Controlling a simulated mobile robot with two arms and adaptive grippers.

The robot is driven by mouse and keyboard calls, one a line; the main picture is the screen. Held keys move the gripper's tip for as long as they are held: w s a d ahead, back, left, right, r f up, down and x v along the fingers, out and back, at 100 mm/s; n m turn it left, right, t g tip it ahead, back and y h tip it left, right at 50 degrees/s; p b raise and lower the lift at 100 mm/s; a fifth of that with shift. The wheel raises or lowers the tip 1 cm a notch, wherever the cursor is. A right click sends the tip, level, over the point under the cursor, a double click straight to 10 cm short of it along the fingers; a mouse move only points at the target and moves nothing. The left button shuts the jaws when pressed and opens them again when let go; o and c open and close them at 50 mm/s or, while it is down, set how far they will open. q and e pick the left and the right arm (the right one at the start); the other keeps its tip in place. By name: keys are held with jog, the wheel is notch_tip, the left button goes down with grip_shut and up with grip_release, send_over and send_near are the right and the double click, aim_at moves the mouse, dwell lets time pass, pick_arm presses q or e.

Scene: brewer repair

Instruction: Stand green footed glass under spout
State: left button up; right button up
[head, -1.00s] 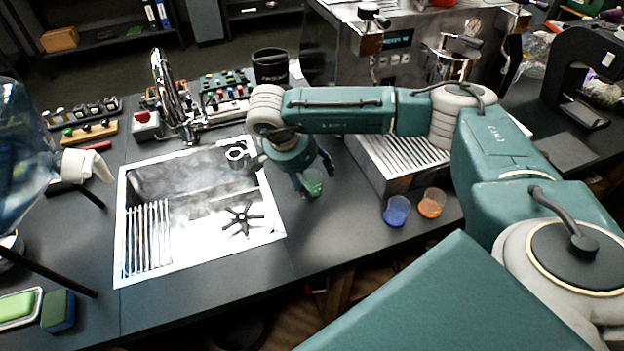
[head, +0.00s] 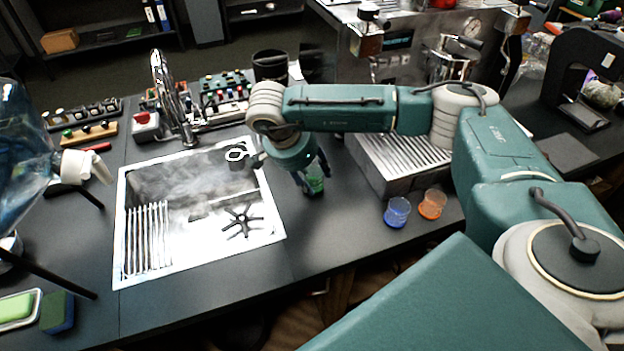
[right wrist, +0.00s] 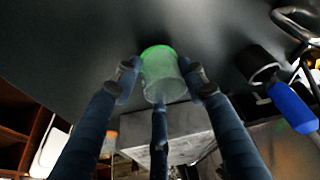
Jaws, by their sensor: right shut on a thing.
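The green footed glass (head: 315,179) is at my right gripper (head: 311,182), over the dark counter between the sink and the espresso machine. In the right wrist view the glass (right wrist: 161,78) sits between the fingers (right wrist: 160,88), its green-tinted end away from the camera. My right gripper is shut on it. I cannot tell whether the glass touches the counter. The espresso machine (head: 345,62) stands at the back with its slatted drip tray (head: 402,160) to the right of the gripper. Its spouts are partly hidden by my right arm. My left gripper is out of view.
A blue glass (head: 397,212) and an orange glass (head: 432,204) stand in front of the drip tray. The steel sink (head: 135,272) lies left of the gripper, with a black star-shaped piece (head: 242,220) in it. A black cup (head: 270,66) stands behind.

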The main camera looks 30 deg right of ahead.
notch_tip(320, 180, up, 19)
jog(key=b, duration=0.2)
jog(key=s+a+n+t+y, duration=0.1)
jog(key=s+a+n, duration=0.3)
jog(key=a+n, duration=0.2)
jog(key=s+a+r+n+t+y, duration=0.1)
jog(key=s+a+n+t+y, duration=0.1)
jog(key=s+a+n, duration=0.3)
jog(key=shift+a+n, duration=0.9)
jog(key=shift+a, duration=0.3)
jog(key=shift+w+t, duration=0.2)
jog(key=shift+t, duration=0.1)
